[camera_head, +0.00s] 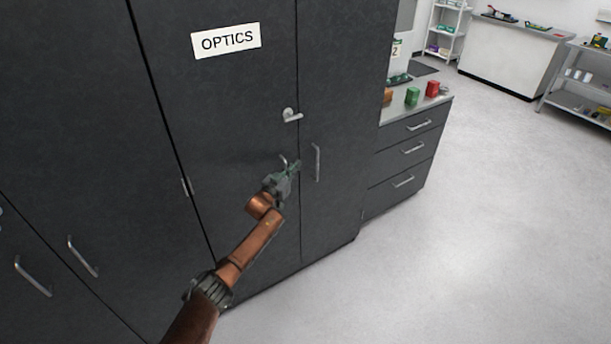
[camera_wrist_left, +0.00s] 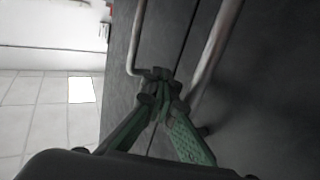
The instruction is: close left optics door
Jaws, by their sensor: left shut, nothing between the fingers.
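The left optics door (camera_head: 235,120) is a tall dark grey panel with a white OPTICS label. It looks flush, or nearly so, with the door to its right (camera_head: 335,70); I cannot tell whether a small gap is left. My left gripper (camera_head: 294,167) is shut and empty, in front of the seam between the doors. It partly hides the left door's bar handle (camera_head: 283,161). In the left wrist view the fingertips (camera_wrist_left: 160,84) meet between two bar handles, close to the right one (camera_wrist_left: 214,52). Contact is unclear. My right gripper is out of view.
A lever handle (camera_head: 291,115) sits above the gripper. The neighbouring door's vertical bar handle (camera_head: 317,162) is just right of it. A drawer unit (camera_head: 408,152) with small boxes on top stands to the right. The floor (camera_head: 450,230) in front is clear.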

